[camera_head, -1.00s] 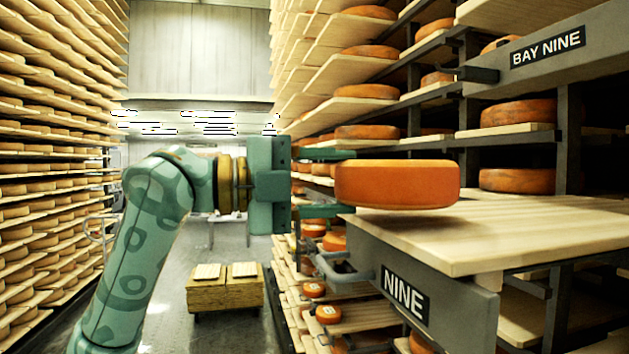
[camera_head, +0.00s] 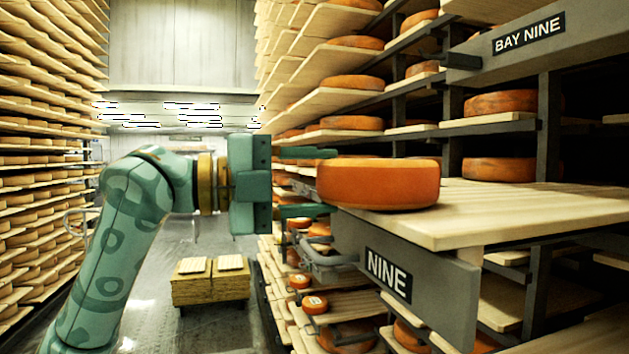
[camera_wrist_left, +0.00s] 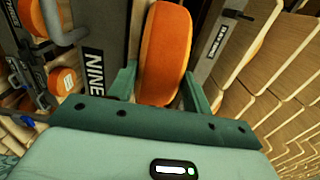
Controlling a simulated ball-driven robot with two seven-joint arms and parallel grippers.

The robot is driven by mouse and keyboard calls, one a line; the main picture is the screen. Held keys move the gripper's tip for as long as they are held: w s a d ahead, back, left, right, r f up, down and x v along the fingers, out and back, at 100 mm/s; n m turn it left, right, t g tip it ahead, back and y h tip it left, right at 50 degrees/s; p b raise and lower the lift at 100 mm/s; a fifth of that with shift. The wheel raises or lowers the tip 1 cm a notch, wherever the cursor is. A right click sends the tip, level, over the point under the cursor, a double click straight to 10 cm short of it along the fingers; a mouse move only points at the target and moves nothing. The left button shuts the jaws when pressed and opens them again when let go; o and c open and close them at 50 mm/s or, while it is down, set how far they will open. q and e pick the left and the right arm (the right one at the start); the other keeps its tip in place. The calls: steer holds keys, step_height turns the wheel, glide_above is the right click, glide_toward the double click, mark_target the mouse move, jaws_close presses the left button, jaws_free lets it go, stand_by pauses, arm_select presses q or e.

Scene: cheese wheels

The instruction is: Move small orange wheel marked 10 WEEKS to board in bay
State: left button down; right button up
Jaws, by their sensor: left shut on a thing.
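An orange cheese wheel (camera_head: 378,185) is held flat in my left gripper (camera_head: 318,182). The gripper's fingers reach it from the left in the head view and are shut on it. No 10 WEEKS marking shows on its visible sides. The wheel is over the near left end of the pale wooden board (camera_head: 520,212) at the NINE bay; I cannot tell if it touches the board. In the left wrist view, the wheel (camera_wrist_left: 165,50) stands between the two fingers (camera_wrist_left: 157,88). My right gripper is not in view.
A grey bracket labelled NINE (camera_head: 388,274) with a handle (camera_head: 325,262) lies below the board. A BAY NINE beam (camera_head: 530,33) is above. Orange wheels (camera_head: 500,103) sit on shelves behind. A wooden stack (camera_head: 210,285) stands in the aisle. The board's right part is clear.

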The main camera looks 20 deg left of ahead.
arm_select(q)
steer(key=c, duration=0.6)
jaws_free()
steer(key=shift+s, duration=0.1)
steer(key=shift+o, duration=0.2)
steer(key=shift+f, duration=0.15)
steer(key=b+v, duration=0.3)
steer(key=v, duration=1.3)
steer(key=shift+s+b, duration=0.15)
steer(key=shift+b, duration=0.25)
